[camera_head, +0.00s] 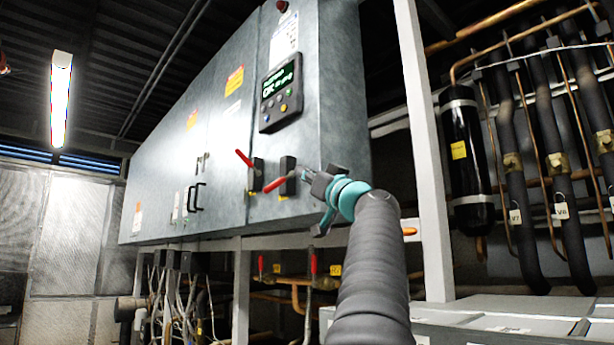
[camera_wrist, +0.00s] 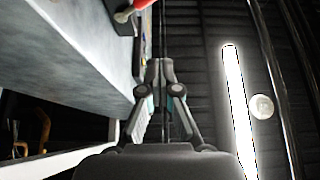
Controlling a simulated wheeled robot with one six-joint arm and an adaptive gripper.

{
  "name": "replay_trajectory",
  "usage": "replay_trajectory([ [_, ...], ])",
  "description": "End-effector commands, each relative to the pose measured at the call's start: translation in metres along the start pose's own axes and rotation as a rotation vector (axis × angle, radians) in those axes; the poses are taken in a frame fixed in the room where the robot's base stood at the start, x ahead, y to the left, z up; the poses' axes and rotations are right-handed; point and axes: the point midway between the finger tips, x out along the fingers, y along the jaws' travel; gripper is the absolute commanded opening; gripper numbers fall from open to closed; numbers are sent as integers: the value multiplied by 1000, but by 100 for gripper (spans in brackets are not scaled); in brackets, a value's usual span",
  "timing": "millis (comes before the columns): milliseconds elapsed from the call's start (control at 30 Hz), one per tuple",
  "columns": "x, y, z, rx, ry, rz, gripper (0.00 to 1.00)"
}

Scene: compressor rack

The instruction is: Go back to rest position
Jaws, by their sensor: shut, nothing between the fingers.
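My gripper (camera_head: 306,174) is at the end of my raised arm, in front of the lower right of a grey electrical cabinet (camera_head: 222,130). In the wrist view my gripper (camera_wrist: 160,68) has its fingertips together with nothing between them. In the head view its tips are close to the right one of two red-handled switches (camera_head: 275,183); I cannot tell there whether they touch. In the wrist view a red handle (camera_wrist: 141,4) shows at the top edge, apart from the fingertips. The left switch (camera_head: 245,159) has its red handle tilted up to the left.
A white post (camera_head: 425,150) stands right of my arm. Beyond it are a black cylinder (camera_head: 464,150) and several pipes. A ceiling lamp (camera_head: 61,98) hangs at left; it also shows in the wrist view (camera_wrist: 238,110).

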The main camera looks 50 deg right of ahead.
Motion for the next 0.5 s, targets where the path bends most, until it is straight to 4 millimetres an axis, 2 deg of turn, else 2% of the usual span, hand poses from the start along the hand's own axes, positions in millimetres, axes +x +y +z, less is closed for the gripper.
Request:
replay_trajectory([
  [133,-8,2,0,1,-1,0,0],
  [500,-9,2,0,1,0,-1,0],
])
